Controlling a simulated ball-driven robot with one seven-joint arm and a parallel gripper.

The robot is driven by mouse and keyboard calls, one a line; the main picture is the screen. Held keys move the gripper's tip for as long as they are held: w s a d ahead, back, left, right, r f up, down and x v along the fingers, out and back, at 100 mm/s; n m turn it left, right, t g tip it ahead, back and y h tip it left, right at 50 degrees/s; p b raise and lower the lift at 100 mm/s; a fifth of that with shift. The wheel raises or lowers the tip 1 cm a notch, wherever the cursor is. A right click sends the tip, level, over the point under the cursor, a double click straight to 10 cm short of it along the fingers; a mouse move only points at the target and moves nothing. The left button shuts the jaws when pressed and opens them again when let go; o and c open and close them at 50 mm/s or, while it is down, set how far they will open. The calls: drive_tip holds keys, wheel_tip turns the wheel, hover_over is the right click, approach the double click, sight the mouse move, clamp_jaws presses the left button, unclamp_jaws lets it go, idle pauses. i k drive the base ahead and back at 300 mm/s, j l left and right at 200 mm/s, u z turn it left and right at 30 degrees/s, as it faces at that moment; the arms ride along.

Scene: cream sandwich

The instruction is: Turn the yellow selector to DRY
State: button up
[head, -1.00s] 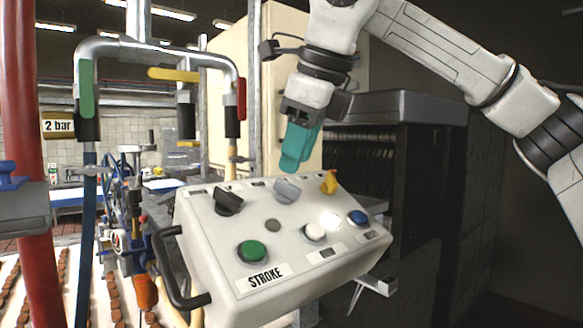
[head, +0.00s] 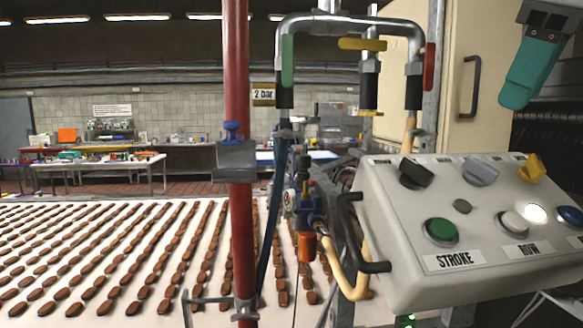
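The yellow selector (head: 532,167) is a small knob in the top row of a cream control box (head: 405,268), right of a grey selector (head: 480,172) and a black selector (head: 415,173). The small labels above the selectors are too small to read, so I cannot tell which setting it points at. My gripper (head: 522,92), with teal fingers, hangs above the yellow selector at the upper right, apart from it in the picture. The fingers overlap from this side, so their gap does not show. The upper arm is out of view.
A black handle (head: 352,235) sticks out on the box's left. A red post (head: 239,130) and a belt of brown biscuits (head: 90,255) are left.

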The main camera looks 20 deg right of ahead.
sight(534, 170)
drive_tip(key=k+j, duration=0.25)
drive_tip(key=k, duration=0.2)
drive_tip(key=k+j, duration=0.3)
drive_tip(key=k, duration=0.2)
